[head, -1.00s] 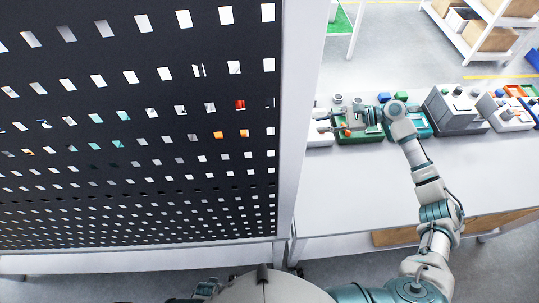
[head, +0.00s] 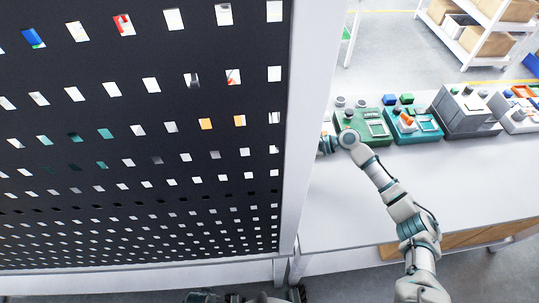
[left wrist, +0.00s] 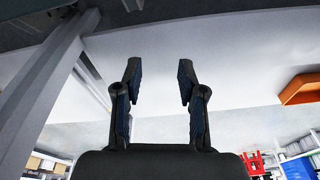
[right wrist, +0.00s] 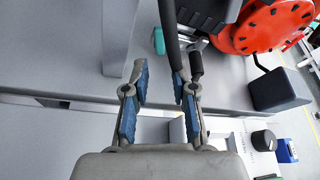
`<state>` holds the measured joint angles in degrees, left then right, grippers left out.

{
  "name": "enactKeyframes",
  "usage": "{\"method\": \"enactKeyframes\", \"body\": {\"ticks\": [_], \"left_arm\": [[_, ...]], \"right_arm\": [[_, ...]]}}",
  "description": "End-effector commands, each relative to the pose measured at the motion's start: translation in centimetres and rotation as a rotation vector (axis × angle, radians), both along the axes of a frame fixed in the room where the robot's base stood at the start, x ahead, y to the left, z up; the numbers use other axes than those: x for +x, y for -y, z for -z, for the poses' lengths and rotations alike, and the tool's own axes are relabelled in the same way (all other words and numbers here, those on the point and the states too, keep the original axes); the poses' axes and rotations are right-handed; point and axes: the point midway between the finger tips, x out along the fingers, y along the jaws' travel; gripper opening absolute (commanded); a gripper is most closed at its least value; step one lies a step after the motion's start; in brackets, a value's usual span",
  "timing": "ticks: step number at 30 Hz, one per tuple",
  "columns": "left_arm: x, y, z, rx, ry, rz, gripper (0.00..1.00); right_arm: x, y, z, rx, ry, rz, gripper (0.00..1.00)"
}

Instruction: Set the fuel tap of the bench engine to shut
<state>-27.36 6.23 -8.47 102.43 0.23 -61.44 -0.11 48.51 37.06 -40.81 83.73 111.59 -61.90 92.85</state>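The bench engine shows in the right wrist view as a red-orange round cover (right wrist: 262,25) with dark slots, beside black parts (right wrist: 205,12). A small teal piece (right wrist: 159,40) sits near its left side; I cannot tell whether it is the fuel tap. My right gripper (right wrist: 160,80) is open and empty, below the engine in that view. A dark rod (right wrist: 168,30) runs down to its right fingertip; contact is unclear. In the head view the right hand (head: 328,146) is partly hidden by the panel's post. My left gripper (left wrist: 157,80) is open and empty, away from the engine.
A black perforated panel (head: 150,110) with a pale post (head: 310,110) blocks the left of the head view. A green unit (head: 363,127), a teal unit (head: 425,130) and a grey unit (head: 465,115) line the bench's back. The bench front (head: 450,190) is clear.

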Motion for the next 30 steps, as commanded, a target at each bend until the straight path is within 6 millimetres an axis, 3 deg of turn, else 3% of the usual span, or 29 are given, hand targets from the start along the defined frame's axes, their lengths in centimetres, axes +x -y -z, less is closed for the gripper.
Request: {"method": "enactKeyframes", "body": {"ticks": [3, 6, 21, 25, 30], "left_arm": [[0.2, 0.2, -0.3, -0.001, 0.002, -0.001, 0.40], [0.3, 0.2, -0.5, -0.001, 0.003, -0.001, 0.40], [0.5, 0.6, -1.2, -0.006, 0.009, -0.002, 0.40], [0.5, 0.6, -1.2, -0.007, 0.009, -0.002, 0.40], [0.4, 0.3, -1.1, -0.001, 0.005, -0.002, 0.40]], "right_arm": [[0.3, -2.6, 0.8, 0.001, 0.000, -0.004, 0.26], [0.6, -3.8, 1.5, 0.002, 0.001, -0.002, 0.26], [0.9, -5.3, 2.2, 0.005, 0.000, -0.001, 0.26], [0.8, -5.7, 2.2, 0.003, 0.000, -0.001, 0.00], [0.8, -5.9, 2.1, 0.004, 0.001, -0.003, 0.00]]}}
